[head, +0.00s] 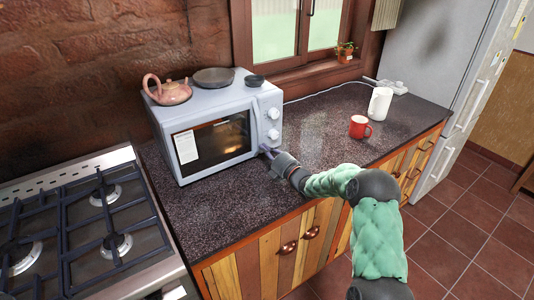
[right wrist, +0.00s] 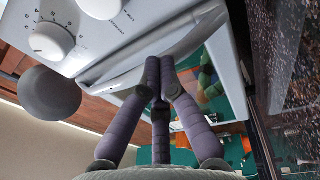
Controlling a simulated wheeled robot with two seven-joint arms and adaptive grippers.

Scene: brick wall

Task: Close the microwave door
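The white microwave (head: 222,97) stands on the dark counter against the brick wall. Its door (head: 211,142), with a dark window and a white label, looks flush with the front in the head view; a small gap cannot be ruled out. My right gripper (head: 266,150) is at the lower right of the door, below the dials. In the right wrist view its purple fingers (right wrist: 161,72) are drawn together, with the tips at or very near the door beside the curved handle (right wrist: 165,52). Nothing shows between them. My left gripper is not in view.
A teapot (head: 167,90), a dark plate (head: 214,77) and a small dark bowl (head: 254,80) sit on the microwave. A red mug (head: 360,127) and a white jug (head: 380,103) stand on the counter to the right. A gas stove (head: 92,225) is at the left.

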